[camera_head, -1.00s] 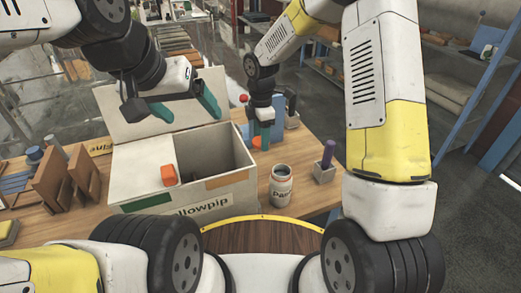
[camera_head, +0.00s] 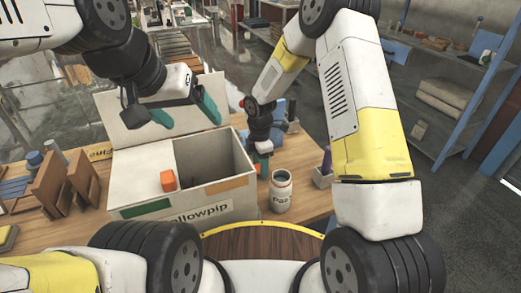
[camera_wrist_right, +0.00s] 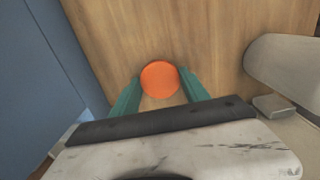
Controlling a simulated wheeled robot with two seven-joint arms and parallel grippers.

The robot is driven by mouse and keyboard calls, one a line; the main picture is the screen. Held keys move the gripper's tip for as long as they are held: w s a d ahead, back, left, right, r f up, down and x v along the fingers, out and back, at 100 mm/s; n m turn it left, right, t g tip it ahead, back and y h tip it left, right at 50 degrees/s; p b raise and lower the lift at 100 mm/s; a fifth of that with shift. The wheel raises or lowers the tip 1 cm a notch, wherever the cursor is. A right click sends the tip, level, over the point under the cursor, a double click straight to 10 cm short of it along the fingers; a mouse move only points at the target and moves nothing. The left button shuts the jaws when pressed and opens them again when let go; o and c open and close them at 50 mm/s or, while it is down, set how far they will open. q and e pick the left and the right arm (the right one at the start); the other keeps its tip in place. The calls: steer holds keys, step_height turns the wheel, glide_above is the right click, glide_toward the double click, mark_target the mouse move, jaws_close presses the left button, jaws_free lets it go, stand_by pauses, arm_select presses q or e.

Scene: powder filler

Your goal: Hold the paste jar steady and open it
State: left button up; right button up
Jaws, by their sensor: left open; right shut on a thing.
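The paste jar (camera_head: 281,190) is a pale, labelled jar standing upright on the table, right of the box. Its top looks greyish-blue, and I cannot tell whether a lid is on it. My right gripper (camera_head: 262,168) is low over the table, just behind and left of this jar. In the right wrist view its green fingers are shut on a round orange piece (camera_wrist_right: 159,79), seen from above; what lies under it is mostly hidden. My left gripper (camera_head: 184,112) is open and empty above the back of the box, away from the jar.
A pale box (camera_head: 185,205) with an open compartment and raised lid (camera_head: 120,110) fills the table's middle. A purple-topped item (camera_head: 326,163) stands right of the jar. Wooden racks (camera_head: 60,182) stand at left.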

steer(key=o, duration=1.5)
steer(key=shift+f, duration=0.15)
steer(key=s+d+r+m+t, duration=0.1)
steer(key=d+r+m, duration=0.1)
steer(key=r, duration=0.8)
steer(key=s+d+r+m, duration=0.1)
steer(key=d+r+m, duration=0.1)
steer(key=r, duration=0.8)
steer(key=s+d+r+m+t, duration=0.1)
steer(key=s+d+r+m, duration=0.2)
steer(key=s+m, duration=0.3)
steer(key=s+d+r+m+t+y, duration=0.1)
steer(key=s+d+r+m+t, duration=0.1)
steer(key=s+d+r+m, duration=0.2)
steer(key=s+d+r+m+t+y, duration=0.1)
steer(key=s+d+r+m+t, duration=0.1)
steer(key=s+d+r+m, duration=0.2)
steer(key=shift+s+r+m, duration=0.55)
steer(key=shift+s+m, duration=0.1)
steer(key=shift+s, duration=0.5)
steer(key=shift+s+r+m, duration=0.55)
steer(key=shift+s+m, duration=0.15)
steer(key=shift+s, duration=0.45)
steer(key=shift+s+r+m, duration=0.55)
steer(key=shift+s+m, duration=0.1)
steer(key=shift+s, duration=0.5)
